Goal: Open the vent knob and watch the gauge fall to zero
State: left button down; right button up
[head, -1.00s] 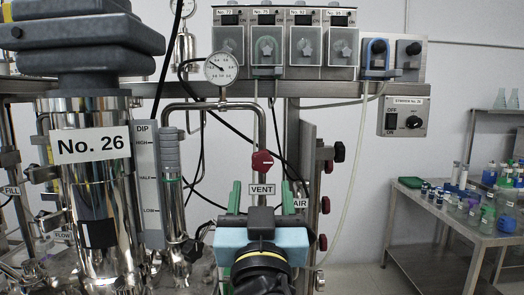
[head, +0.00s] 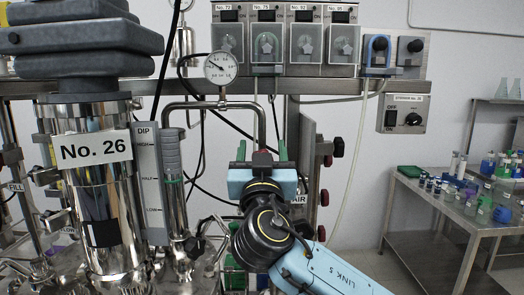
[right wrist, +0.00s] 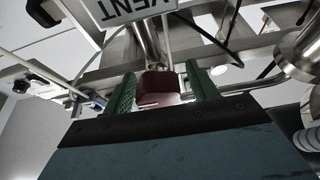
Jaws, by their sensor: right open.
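The red vent knob (right wrist: 158,84) lies between the two green fingers of my right gripper (right wrist: 161,92) in the right wrist view. The jaws are open, with a finger on each side of the knob; I cannot tell whether either touches it. In the head view my right gripper (head: 262,153) covers most of the knob. The VENT label (right wrist: 124,8) shows upside down in the right wrist view and is hidden in the head view. The round white gauge (head: 221,68) stands on the pipe; its dark needle points to the upper left. My left gripper is not in view.
The steel vessel marked No. 26 (head: 95,205) stands close on the left. Pumps (head: 267,45) line the shelf above. Several dark red knobs (head: 324,198) sit on the post to the right. A side table (head: 450,205) with bottles stands farther right.

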jog(key=c, duration=1)
jog(key=shift+f+n+y+b, duration=0.2)
jog(key=shift+n+y+b, duration=0.2)
jog(key=shift+n+b, duration=0.3)
jog(key=shift+a+r+n+y+b, duration=0.1)
jog(key=shift+n+y+b, duration=0.3)
jog(key=shift+n, duration=0.3)
jog(key=shift+r+n+y+p, duration=0.1)
jog(key=shift+n+y+p, duration=0.45)
jog(key=shift+n, duration=0.55)
jog(key=shift+a+r+n+g+y+p, duration=0.15)
jog(key=shift+n+g+y+p, duration=0.2)
jog(key=shift+n+p, duration=0.5)
jog(key=shift+a+f+n+g+y+p, duration=0.15)
jog(key=shift+n+y+p, duration=0.3)
jog(key=shift+n, duration=0.45)
jog(key=shift+d+f+n+g+y+p, duration=0.1)
jog(key=shift+n+g+y+p, duration=0.15)
jog(key=shift+n+p, duration=0.45)
jog(key=o, duration=1)
